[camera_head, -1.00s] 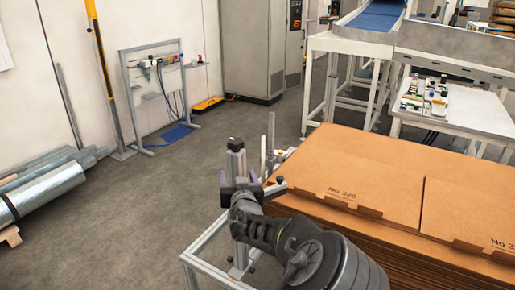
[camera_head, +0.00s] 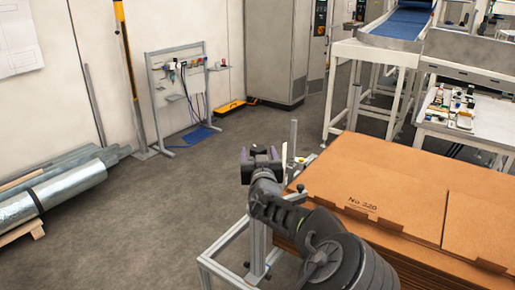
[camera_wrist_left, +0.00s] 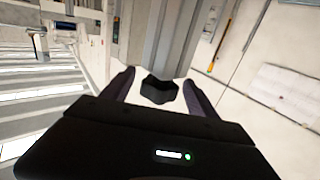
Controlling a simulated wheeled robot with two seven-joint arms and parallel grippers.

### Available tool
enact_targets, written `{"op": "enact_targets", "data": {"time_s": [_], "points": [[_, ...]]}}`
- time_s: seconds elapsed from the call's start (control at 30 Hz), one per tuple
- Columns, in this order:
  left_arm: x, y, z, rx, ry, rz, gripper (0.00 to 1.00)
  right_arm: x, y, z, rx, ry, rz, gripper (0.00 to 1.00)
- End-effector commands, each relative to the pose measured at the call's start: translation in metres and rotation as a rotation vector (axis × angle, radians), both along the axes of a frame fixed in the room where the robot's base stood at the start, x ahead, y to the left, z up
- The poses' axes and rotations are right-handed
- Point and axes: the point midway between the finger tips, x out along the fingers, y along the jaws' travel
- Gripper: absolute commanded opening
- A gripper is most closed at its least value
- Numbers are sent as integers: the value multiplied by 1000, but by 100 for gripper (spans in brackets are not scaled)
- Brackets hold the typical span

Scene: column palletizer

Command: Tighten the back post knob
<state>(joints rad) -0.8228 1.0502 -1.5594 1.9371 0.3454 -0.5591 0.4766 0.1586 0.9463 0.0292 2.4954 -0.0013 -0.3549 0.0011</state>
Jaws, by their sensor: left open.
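My left gripper (camera_head: 262,152) is at the top of the near aluminium post and hides most of its upper end in the head view. In the left wrist view the dark fingers (camera_wrist_left: 162,92) are open and spread apart. A black faceted knob (camera_wrist_left: 159,90) lies between them in that picture, with visible gaps on both sides. A grey grooved aluminium post (camera_wrist_left: 170,35) stands behind the knob. I cannot tell whether the knob is tight. My right gripper is not in view.
A stack of brown cardboard (camera_head: 385,190) stands right of the post. A low aluminium frame (camera_head: 228,238) is around its foot. A thin upright (camera_head: 293,138) stands by the cardboard. Metal rolls (camera_head: 60,190) lie at the left. The floor (camera_head: 150,225) between is clear.

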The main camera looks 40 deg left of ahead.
Motion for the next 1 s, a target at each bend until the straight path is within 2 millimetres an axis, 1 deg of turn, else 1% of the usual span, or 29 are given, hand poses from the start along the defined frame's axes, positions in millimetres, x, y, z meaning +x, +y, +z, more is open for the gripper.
{"op": "enact_targets", "data": {"time_s": [0.03, 0.2, 0.53, 1.0], "points": [[5, 7, 2, 1, 1, 3, 68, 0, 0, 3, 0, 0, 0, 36], [19, 17, 1, 0, 0, 1, 68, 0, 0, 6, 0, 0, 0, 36], [22, 19, 0, -1, 0, 0, 67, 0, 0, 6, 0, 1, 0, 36], [21, 19, 0, -1, 0, 0, 29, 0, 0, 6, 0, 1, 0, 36]]}}
